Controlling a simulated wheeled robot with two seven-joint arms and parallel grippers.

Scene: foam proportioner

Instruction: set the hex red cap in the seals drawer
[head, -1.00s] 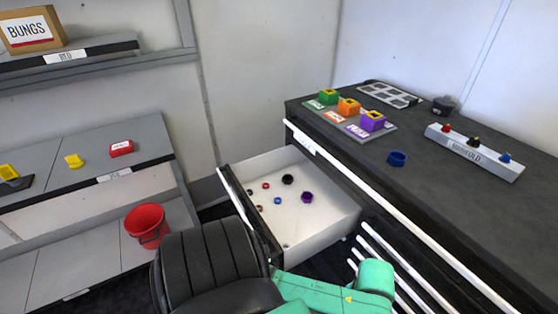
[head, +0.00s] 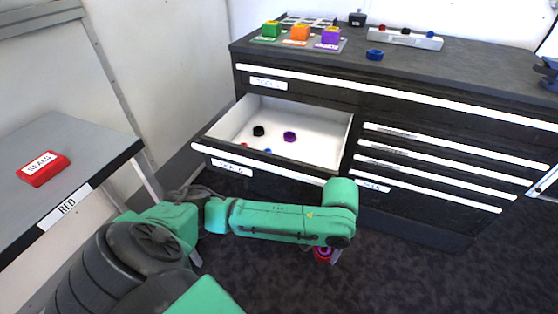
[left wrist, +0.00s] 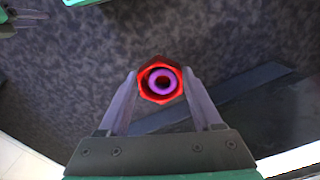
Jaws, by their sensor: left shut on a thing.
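My left gripper (left wrist: 161,90) is shut on the hex red cap (left wrist: 147,95), seen end-on in the left wrist view with a purple ring inside its opening. In the head view the red cap (head: 322,258) shows small below my left wrist, over the dark floor; my arm hides most of the fingers. The seals drawer (head: 327,150) stands pulled open behind and above the arm, with black, purple, red and blue rings on its white floor. A grey and green part of mine, perhaps the right gripper (left wrist: 28,18), shows at the left wrist view's top left corner; its jaws are unclear.
The dark cabinet's top holds green, orange and purple blocks (head: 298,34), a blue cap (head: 375,55) and the manifold (head: 408,40). Closed drawers with white handles (head: 440,177) lie right of the open one. A shelf with a red box (head: 43,168) stands at left.

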